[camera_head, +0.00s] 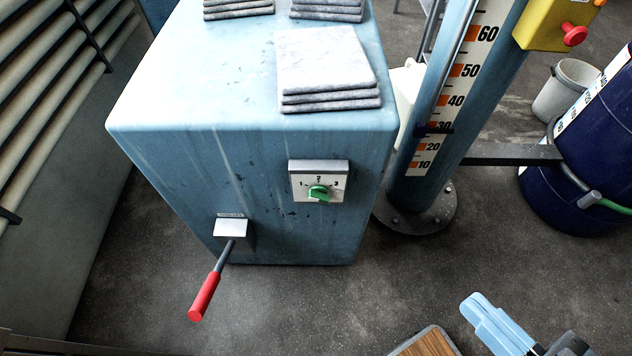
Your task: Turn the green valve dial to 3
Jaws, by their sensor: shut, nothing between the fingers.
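The green valve dial (318,193) sits on a pale plate (307,183) on the front face of a light blue cabinet (180,165). The plate shows 1 at the left, what looks like 2 at the top and 3 at the right. The dial is too small to tell exactly which number it points at. My gripper (477,303), with light blue fingers, is at the lower right. It is shut and empty, apart from the dial and well to its lower right.
A lever with a red handle (205,296) sticks out of the cabinet, lower left of the dial. A blue column with a number scale (457,100) stands to the right. A dark blue drum (560,190) and a white bucket (567,92) stand farther right. Folded grey cloths (322,60) lie on top.

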